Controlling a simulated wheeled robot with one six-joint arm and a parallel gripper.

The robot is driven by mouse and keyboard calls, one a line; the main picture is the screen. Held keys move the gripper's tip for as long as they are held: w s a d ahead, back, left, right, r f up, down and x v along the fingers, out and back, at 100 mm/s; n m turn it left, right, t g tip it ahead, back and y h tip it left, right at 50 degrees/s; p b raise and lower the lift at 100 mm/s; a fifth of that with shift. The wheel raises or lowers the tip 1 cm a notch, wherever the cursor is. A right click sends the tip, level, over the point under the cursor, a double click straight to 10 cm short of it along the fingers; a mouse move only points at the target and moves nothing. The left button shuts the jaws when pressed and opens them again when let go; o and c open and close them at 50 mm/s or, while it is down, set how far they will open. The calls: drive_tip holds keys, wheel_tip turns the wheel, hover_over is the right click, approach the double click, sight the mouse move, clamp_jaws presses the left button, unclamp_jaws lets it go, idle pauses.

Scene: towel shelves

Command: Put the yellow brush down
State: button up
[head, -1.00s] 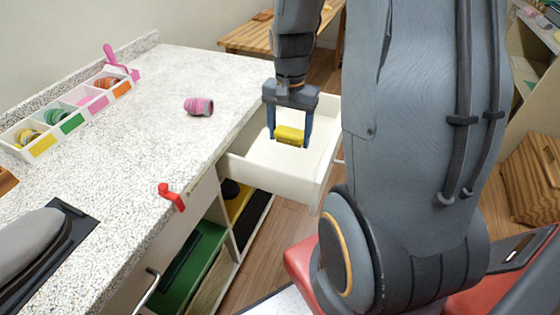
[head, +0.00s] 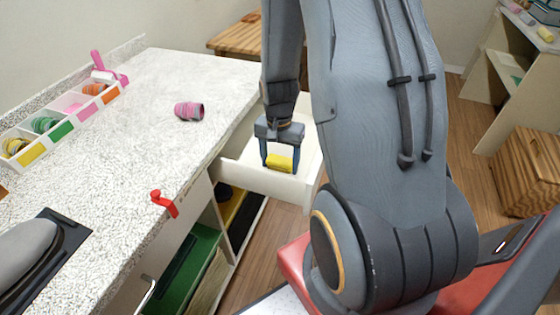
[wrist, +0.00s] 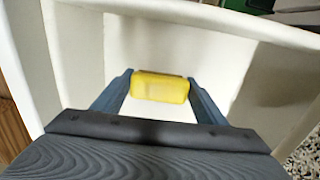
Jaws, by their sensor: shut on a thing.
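The yellow brush (head: 280,162) is held between the fingertips of my gripper (head: 280,158), inside the open white drawer (head: 268,184). In the wrist view the yellow brush (wrist: 160,86) sits crosswise between the two blue-grey fingers of my gripper (wrist: 160,88). The drawer's pale walls and floor (wrist: 225,65) surround it there. I cannot tell whether the brush touches the drawer floor. My arm hides the drawer's right part in the head view.
The speckled counter (head: 150,120) lies left of the drawer. It bears a pink ribbed roll (head: 189,111), a divided tray (head: 60,128) of coloured rolls and a red hook-shaped thing (head: 164,203) near its edge. A wooden crate (head: 530,170) stands at the right.

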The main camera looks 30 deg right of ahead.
sight(280, 160)
drive_tip(key=shift+f, duration=0.15)
drive_tip(key=o, duration=1.2)
wheel_tip(280, 160, up, 12)
drive_tip(key=b, duration=0.1)
drive_tip(key=s+a+r+n, duration=0.3)
drive_tip(key=s+a+n, duration=0.4)
drive_tip(key=a+n, duration=0.3)
drive_tip(key=a, duration=0.2)
drive_tip(key=shift+s+a+t, duration=0.2)
drive_tip(key=shift+a+t, duration=0.1)
drive_tip(key=shift+t, duration=0.1)
